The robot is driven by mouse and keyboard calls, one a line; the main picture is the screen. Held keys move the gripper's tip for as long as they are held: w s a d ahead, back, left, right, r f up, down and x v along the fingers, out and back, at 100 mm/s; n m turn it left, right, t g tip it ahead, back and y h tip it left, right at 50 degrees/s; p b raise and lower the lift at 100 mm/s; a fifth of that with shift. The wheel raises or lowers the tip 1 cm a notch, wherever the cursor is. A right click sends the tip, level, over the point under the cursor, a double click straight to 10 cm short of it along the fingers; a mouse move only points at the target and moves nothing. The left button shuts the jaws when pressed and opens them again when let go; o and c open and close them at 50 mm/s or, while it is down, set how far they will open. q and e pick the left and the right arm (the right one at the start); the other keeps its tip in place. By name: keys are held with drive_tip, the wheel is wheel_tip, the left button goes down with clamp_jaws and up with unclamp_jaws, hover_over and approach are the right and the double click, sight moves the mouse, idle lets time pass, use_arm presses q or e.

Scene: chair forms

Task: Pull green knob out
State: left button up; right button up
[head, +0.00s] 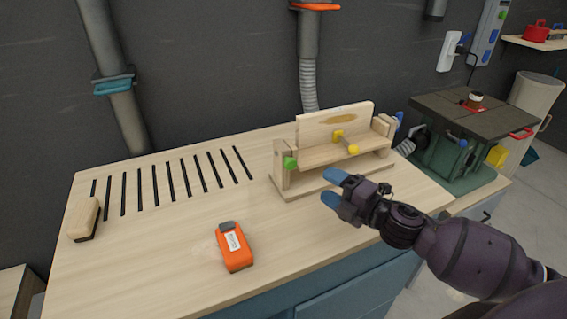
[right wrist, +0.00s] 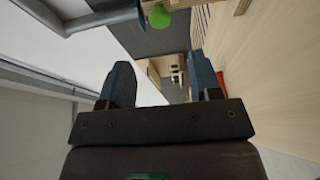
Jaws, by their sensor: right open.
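The green knob (head: 290,163) sits on the left end of a wooden chair-form jig (head: 290,192) on the workbench. A yellow knob (head: 353,149) is at the jig's front middle. My right gripper (head: 333,190) is open and empty, in front of the jig and to the right of the green knob, apart from it. In the right wrist view, the two blue fingers (right wrist: 160,85) stand apart with nothing between them, and a green rounded part (right wrist: 158,17) shows at the top; I cannot tell which part it is. My left gripper is not in view.
An orange box-like device (head: 235,250) lies at the front of the bench (head: 180,275). A wooden brush-like block (head: 84,220) is at the left, by the slots. A green machine (head: 446,150) with a dark top stands at the right. The bench middle is clear.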

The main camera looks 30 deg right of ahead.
sight(293, 166)
drive_tip(key=x, duration=1)
drive_tip(key=shift+w+a, duration=0.1)
drive_tip(key=shift+a, duration=0.05)
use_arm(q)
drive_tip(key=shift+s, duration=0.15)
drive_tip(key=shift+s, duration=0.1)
